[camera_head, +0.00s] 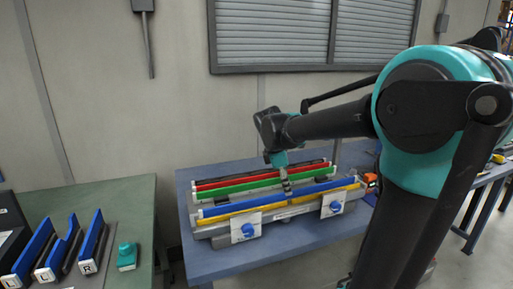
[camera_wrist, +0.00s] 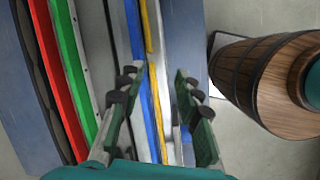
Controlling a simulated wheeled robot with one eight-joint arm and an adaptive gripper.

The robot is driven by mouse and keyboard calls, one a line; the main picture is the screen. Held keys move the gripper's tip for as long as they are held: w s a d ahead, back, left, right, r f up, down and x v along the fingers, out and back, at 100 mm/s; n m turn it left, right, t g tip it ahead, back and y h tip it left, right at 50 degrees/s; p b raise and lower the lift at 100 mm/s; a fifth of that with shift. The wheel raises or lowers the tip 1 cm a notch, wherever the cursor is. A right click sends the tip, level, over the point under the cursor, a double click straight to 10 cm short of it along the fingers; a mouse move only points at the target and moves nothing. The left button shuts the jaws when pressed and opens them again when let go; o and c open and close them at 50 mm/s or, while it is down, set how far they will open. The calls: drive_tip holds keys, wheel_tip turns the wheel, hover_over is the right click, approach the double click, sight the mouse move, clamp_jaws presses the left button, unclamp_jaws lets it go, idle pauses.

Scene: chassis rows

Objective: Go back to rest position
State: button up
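My gripper (camera_wrist: 158,150) shows in the wrist view with its two green fingers wide apart, and nothing is clearly held between them. Below it lies the chassis (camera_head: 270,205) with long red, green, blue and yellow rows. In the wrist view the blue and yellow strips (camera_wrist: 150,60) run between the fingers, apparently beneath them. The green strip (camera_wrist: 70,60) and red strip (camera_wrist: 52,80) lie to the left. In the head view my arm reaches in from the right, and my gripper (camera_head: 286,182) points down above the middle of the chassis. Whether the fingertips touch the chassis is unclear.
The chassis stands on a blue table (camera_head: 215,262). A green table (camera_head: 145,215) at left holds several blue parts (camera_head: 85,250) and a teal object (camera_head: 127,257). An orange object (camera_head: 371,179) sits at the table's right. A wooden barrel (camera_wrist: 265,80) stands right of the table in the wrist view.

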drive_tip(key=s+d+f+m+t+y, duration=0.1)
drive_tip(key=s+d+f+m, duration=0.1)
drive_tip(key=s+f+m, duration=0.6)
drive_tip(key=s+d+f+m+t+y, duration=0.1)
drive_tip(key=s+d+f+m+y, duration=0.1)
drive_tip(key=s+f+m, duration=0.7)
drive_tip(key=shift+s+d+f+t, duration=0.25)
drive_tip(key=shift+d+t, duration=0.05)
drive_tip(key=shift+d, duration=0.5)
